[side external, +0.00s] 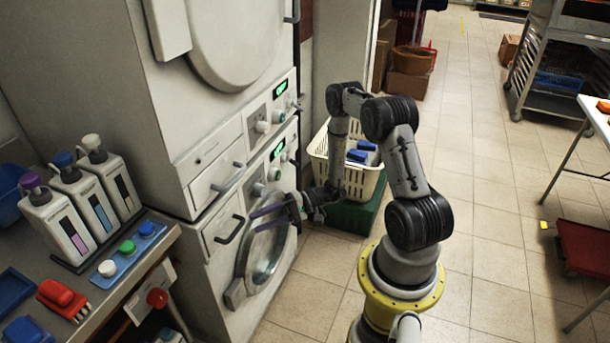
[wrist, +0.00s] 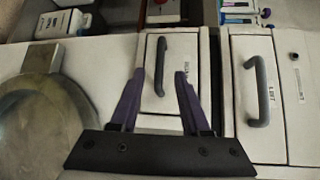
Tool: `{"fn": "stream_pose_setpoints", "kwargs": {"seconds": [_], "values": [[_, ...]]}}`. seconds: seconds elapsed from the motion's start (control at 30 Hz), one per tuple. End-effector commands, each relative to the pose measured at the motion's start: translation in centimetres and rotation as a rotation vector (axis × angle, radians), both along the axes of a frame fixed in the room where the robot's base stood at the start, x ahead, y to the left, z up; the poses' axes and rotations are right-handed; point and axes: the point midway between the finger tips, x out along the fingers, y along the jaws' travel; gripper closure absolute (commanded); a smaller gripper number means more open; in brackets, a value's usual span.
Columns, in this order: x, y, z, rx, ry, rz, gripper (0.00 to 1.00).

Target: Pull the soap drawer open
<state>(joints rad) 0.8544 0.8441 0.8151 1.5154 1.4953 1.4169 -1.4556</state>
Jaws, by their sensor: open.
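Two drawer fronts show on the white machines, both flush and closed. The lower drawer (side external: 216,246) has a dark bar handle (side external: 230,230). In the wrist view this dark handle (wrist: 160,66) stands beside a small label too blurred to read surely. The neighbouring drawer (side external: 205,187) above has a grey handle (side external: 228,179); in the wrist view its grey handle (wrist: 264,92) has a label that seems to read LINT. I cannot tell from the labels which is the soap drawer. My gripper (side external: 253,223) is open and empty, its purple fingers apart from the dark handle, pointing toward it.
The round door (side external: 266,255) of the lower machine is close beside my gripper. A cream basket (side external: 368,182) on a green crate (side external: 352,217) stands behind the wrist. The tiled floor at right is mostly free.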

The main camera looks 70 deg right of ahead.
Motion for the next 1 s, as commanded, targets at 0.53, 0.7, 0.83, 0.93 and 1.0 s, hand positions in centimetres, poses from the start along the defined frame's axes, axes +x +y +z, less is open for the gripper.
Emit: {"fn": "stream_pose_setpoints", "kwargs": {"seconds": [0.53, 0.7, 0.83, 0.93, 1.0], "values": [[-3.7, -3.2, 3.2, -0.034, 0.026, 0.093, 0.53], [-3.5, -1.8, 5.7, -0.076, 0.064, 0.196, 0.53], [-3.5, -0.6, 7.8, -0.119, 0.096, 0.277, 0.53], [-3.6, 0.4, 9.3, -0.156, 0.123, 0.337, 0.53], [-3.8, 1.1, 10.4, -0.186, 0.142, 0.377, 0.53]]}}
